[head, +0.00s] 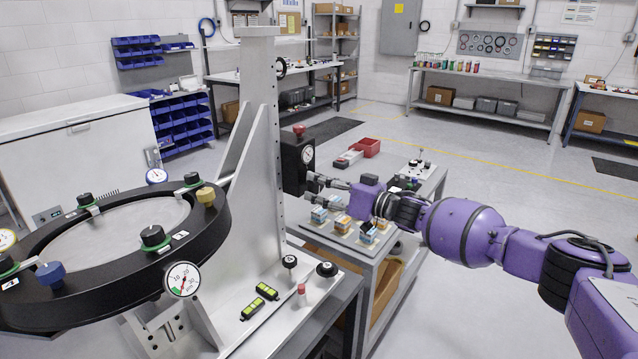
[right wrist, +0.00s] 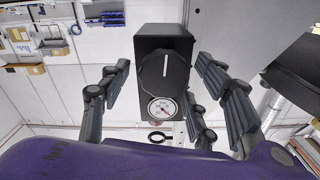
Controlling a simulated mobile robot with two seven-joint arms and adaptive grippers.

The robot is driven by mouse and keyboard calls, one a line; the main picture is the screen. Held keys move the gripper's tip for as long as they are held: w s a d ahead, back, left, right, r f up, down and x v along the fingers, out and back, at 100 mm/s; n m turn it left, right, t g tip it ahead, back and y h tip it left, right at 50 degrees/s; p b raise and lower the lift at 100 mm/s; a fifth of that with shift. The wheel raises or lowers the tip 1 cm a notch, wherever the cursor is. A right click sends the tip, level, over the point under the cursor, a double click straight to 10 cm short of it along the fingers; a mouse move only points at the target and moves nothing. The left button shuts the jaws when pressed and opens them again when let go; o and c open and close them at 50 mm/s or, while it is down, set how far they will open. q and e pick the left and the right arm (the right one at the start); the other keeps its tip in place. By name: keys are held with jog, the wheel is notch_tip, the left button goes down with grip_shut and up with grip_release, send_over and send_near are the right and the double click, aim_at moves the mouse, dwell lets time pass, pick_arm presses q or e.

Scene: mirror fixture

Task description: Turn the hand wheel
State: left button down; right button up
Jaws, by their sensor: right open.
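A black box (head: 292,165) with a round gauge and a red knob is mounted on the tall grey upright in the head view. In the right wrist view the box (right wrist: 150,40) appears upside down. A dark, many-sided disc (right wrist: 165,75) with a white line on its face appears to be the hand wheel. My right gripper (head: 311,187) is open and points at this face. In the right wrist view its fingers stand on both sides of the disc. Contact cannot be told. The head view hides the disc's face. My left gripper is not in view.
The grey upright (head: 263,130) stands beside a large black ring fixture (head: 215,225) with knobs and gauges. A low cart (head: 345,250) with small coloured blocks stands under my right arm. Open floor (head: 520,220) is at right.

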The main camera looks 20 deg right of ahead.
jog(key=v, duration=1)
jog(key=shift+d, duration=0.2)
jog(key=shift+r, duration=0.1)
jog(key=s+a+f+n+h, duration=0.15)
jog(key=s+a+f, duration=0.25)
jog(key=f, duration=0.4)
jog(key=s+a+f+n+h, duration=0.1)
jog(key=s+a+f+h, duration=0.1)
jog(key=s+a+f, duration=0.35)
jog(key=s+a+f+n+h, duration=0.1)
jog(key=s+a+f, duration=0.15)
jog(key=f, duration=0.65)
jog(key=s+f+m+g+h, duration=0.2)
jog(key=s+f, duration=0.4)
jog(key=s, duration=0.6)
jog(key=s+d+f+m+g+h, duration=0.1)
jog(key=s+f, duration=0.5)
jog(key=s, duration=0.6)
jog(key=s+f+m+g+h, duration=0.2)
jog(key=s+f+m, duration=0.3)
jog(key=s, duration=0.7)
notch_tip(320, 180, down, 2)
jog(key=shift+d+f+g+h, duration=0.1)
jog(key=shift+d+g+h, duration=0.25)
jog(key=shift+h, duration=0.2)
jog(key=shift+s, duration=0.15)
